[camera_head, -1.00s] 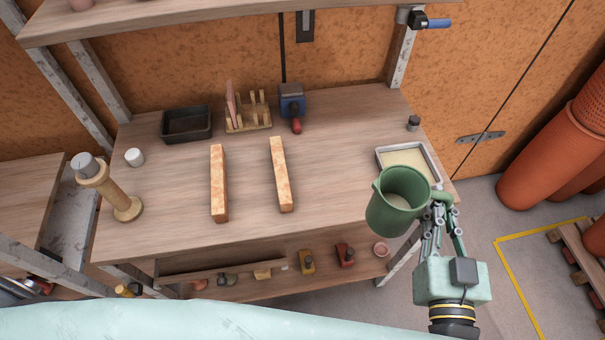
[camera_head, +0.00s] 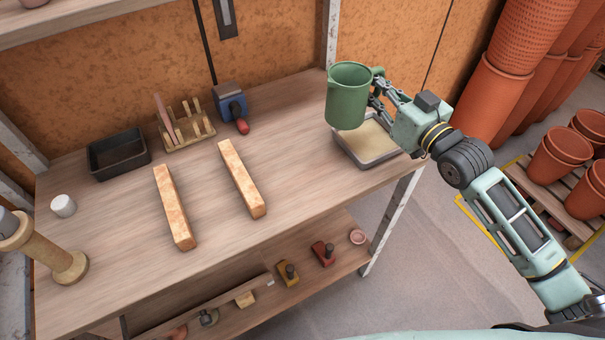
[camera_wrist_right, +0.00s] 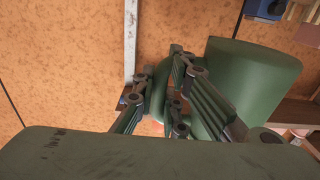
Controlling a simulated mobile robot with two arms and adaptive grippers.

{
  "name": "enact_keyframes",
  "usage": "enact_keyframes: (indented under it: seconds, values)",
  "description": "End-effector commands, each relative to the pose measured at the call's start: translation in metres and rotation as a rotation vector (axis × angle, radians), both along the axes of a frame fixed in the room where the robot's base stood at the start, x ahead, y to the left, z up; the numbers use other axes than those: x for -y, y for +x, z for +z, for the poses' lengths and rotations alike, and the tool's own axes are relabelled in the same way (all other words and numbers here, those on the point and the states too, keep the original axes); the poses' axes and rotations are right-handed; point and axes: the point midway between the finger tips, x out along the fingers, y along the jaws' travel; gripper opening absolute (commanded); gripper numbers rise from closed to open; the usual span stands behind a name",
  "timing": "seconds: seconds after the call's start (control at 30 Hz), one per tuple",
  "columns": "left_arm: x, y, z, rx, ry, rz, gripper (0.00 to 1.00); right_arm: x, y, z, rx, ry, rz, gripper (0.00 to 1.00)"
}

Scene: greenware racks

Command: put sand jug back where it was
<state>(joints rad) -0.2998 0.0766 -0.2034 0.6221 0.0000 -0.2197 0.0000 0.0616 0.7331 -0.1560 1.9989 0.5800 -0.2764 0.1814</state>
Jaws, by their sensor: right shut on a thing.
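The green sand jug (camera_head: 347,98) is held upright in the air above the right end of the workbench, near the tray of sand (camera_head: 366,145). My right gripper (camera_head: 376,90) is shut on the jug's handle, at the jug's right side. In the right wrist view the jug (camera_wrist_right: 254,80) fills the right part, with the fingers (camera_wrist_right: 180,95) around its handle. The jug hides part of the tray and the bench's back right corner. My left gripper is not in view.
Terracotta pots (camera_head: 500,90) stand at right. The bench between the bricks and sand tray is clear.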

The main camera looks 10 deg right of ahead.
Motion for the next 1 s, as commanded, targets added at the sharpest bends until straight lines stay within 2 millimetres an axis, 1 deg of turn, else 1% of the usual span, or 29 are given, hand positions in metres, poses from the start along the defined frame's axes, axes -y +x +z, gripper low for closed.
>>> enact_keyframes:
  seconds: [0.07, 0.17, 0.5, 0.63, 0.7, 0.83, 1.0]
  values:
    - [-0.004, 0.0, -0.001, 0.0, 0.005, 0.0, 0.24, 0.003, 0.003, 0.002, 0.0, 0.003, -0.004, 0.0]
    - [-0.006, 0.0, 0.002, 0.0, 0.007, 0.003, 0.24, -0.006, -0.001, -0.003, -0.002, 0.007, -0.004, 0.0]
    - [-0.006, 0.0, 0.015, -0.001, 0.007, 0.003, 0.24, -0.071, -0.033, -0.045, -0.004, 0.009, -0.006, 0.0]
    - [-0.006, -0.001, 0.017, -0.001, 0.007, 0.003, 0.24, -0.089, -0.041, -0.058, -0.002, 0.007, -0.006, 0.0]
    - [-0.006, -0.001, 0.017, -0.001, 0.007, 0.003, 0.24, -0.094, -0.044, -0.062, 0.0, 0.004, -0.006, 0.0]
    - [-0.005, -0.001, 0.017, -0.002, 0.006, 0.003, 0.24, -0.099, -0.046, -0.068, 0.0, 0.001, -0.007, 0.0]
    - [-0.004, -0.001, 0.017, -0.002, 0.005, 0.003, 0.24, -0.099, -0.047, -0.093, -0.003, 0.0, -0.006, 0.0]
